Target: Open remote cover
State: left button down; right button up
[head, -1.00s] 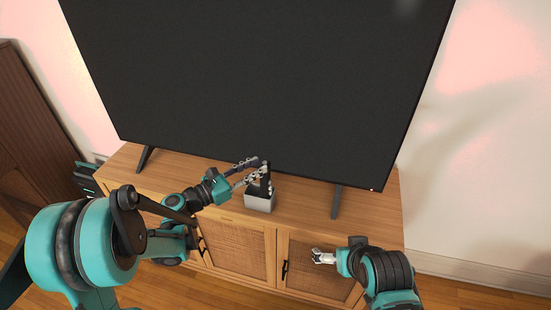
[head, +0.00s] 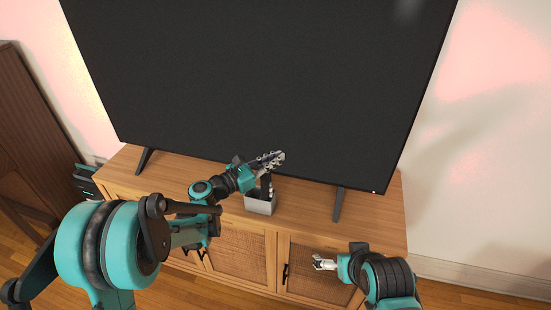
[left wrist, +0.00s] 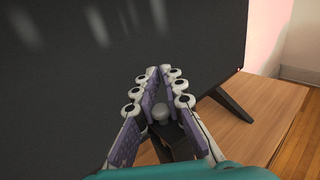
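A dark remote (head: 266,185) stands upright in a small grey-white holder (head: 262,206) on the wooden cabinet, in front of the television. My left gripper (head: 282,155) is just above the remote's top in the head view, its fingers drawn together and nothing clearly held. In the left wrist view the fingertips of the left gripper (left wrist: 160,70) almost meet. Below and between the fingers are a grey knob-like shape and a dark body; I cannot tell if the dark body is the remote. My right gripper (head: 318,261) is empty, its fingers slightly apart, in front of the cabinet doors.
The large black television (head: 260,80) rises close behind the holder, on dark feet; its right foot (head: 338,204) is to the right of the holder. The wooden cabinet top (head: 370,215) is clear at the right. A dark device (head: 86,180) stands left of the cabinet.

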dwell(0.4)
pick_arm(q)
notch_tip(320, 180, down, 7)
jog(key=d+m+y+p, duration=0.2)
jog(key=m+y+p, duration=0.1)
jog(key=m+y, duration=0.9)
jog(key=shift+s+d+r+m+t+y+p, duration=0.25)
jog(key=shift+s+y, duration=0.2)
jog(key=shift+y, duration=0.35)
jog(key=shift+f, duration=0.1)
dwell(0.5)
